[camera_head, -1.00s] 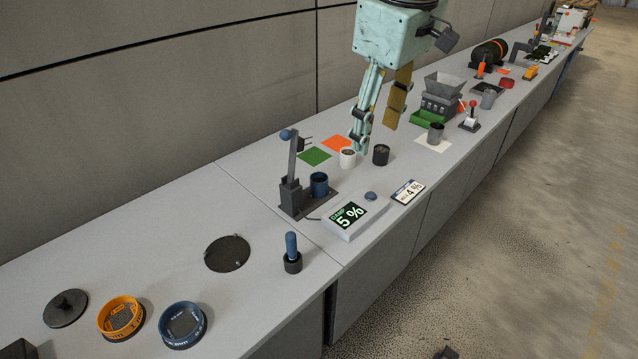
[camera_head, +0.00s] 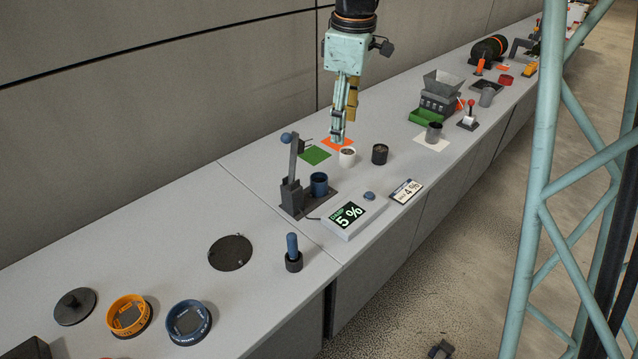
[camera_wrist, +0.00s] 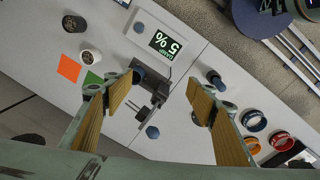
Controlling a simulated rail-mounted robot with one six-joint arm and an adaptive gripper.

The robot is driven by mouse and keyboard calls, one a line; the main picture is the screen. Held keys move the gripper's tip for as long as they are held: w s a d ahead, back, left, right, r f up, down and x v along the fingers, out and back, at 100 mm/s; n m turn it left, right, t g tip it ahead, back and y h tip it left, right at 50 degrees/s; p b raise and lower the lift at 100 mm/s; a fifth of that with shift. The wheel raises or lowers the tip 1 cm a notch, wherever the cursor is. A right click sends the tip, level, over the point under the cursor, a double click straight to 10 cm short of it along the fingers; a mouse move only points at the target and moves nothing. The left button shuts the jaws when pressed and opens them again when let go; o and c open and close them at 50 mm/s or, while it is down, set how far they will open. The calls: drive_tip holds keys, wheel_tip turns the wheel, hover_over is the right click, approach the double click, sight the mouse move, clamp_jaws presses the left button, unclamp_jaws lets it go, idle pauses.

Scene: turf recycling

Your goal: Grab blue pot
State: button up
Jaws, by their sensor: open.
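The blue pot (camera_head: 319,184) stands upright on the dark base of a lever press, in the middle of the bench. In the wrist view the blue pot (camera_wrist: 139,70) shows near the tip of the left finger and is partly hidden by it. My gripper (camera_head: 338,140) points down over the bench beyond the press, near the orange square and white cup. In the wrist view my gripper (camera_wrist: 164,84) is open, with nothing between its fingers and the press below.
The lever press (camera_head: 292,190) rises beside the pot. The damp meter (camera_head: 350,215) is to its right. A white cup (camera_head: 347,157) and a dark cup (camera_head: 380,154) stand behind. A blue-handled tamper (camera_head: 293,252) stands in front.

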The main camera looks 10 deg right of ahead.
drive_tip(key=w+a+f+n+p, duration=0.2)
drive_tip(key=w+f+n+p, duration=0.1)
drive_tip(key=w+f, duration=0.55)
drive_tip(key=n+g+p, duration=0.1)
drive_tip(key=n+p, duration=0.1)
drive_tip(key=n, duration=0.1)
hover_over(318, 177)
wheel_tip(318, 177, down, 9)
drive_tip(key=shift+s+a+r, duration=0.1)
drive_tip(key=shift+s, duration=0.05)
drive_tip(key=shift+f, duration=4.3)
drive_tip(key=shift+f+b, duration=0.45)
drive_tip(key=shift+f, duration=2.15)
drive_tip(key=shift+c, duration=0.2)
